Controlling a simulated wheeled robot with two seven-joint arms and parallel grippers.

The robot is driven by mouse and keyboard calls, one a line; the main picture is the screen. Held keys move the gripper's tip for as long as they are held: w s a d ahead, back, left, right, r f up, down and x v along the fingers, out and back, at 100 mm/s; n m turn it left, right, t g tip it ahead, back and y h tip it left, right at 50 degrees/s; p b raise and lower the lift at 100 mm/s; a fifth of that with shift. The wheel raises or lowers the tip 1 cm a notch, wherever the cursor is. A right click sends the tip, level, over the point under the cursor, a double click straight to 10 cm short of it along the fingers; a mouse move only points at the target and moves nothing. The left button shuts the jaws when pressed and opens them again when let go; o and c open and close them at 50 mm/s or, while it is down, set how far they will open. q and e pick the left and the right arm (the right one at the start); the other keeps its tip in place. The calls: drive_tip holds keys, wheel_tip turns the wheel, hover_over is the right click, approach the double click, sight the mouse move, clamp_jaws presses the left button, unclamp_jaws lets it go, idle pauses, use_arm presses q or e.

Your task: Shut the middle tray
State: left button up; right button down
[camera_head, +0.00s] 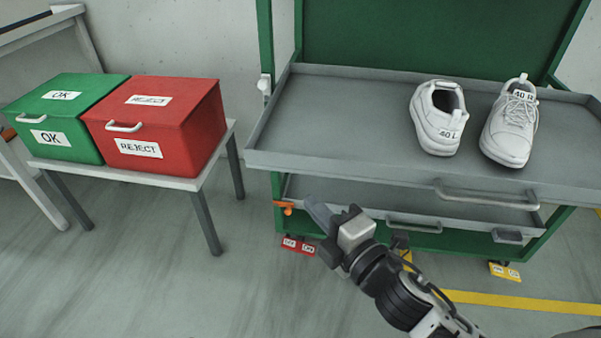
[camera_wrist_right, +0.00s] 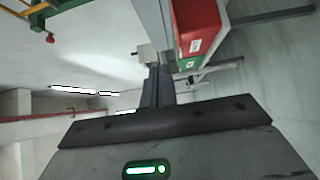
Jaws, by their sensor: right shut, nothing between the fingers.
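The green rack (camera_head: 400,30) carries a wide grey tray (camera_head: 330,115) that sticks far out towards me. Two white shoes, marked 40 L (camera_head: 437,122) and 40 R (camera_head: 511,125), stand on it, and its handle (camera_head: 487,200) is at the front. A lower grey tray (camera_head: 340,196) shows beneath it, mostly hidden, with a handle (camera_head: 413,226). I cannot tell for certain which one is the middle tray. My right gripper (camera_head: 318,212) is shut and empty, in front of the rack's left side, below the upper tray's front edge. The wrist view shows its fingers (camera_wrist_right: 155,88). My left gripper is out of view.
A green OK box (camera_head: 55,115) and a red REJECT box (camera_head: 155,120) stand on a small table (camera_head: 190,180) at the left; the red one also shows in the wrist view (camera_wrist_right: 195,20). The floor between table and rack is clear.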

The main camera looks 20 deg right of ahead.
sight(290, 163)
drive_tip(key=w, duration=0.8)
drive_tip(key=shift+w+d, duration=0.2)
drive_tip(key=shift+w, duration=0.05)
drive_tip(key=shift+w+d, duration=0.2)
drive_tip(key=shift+w, duration=0.1)
drive_tip(key=shift+d, duration=0.1)
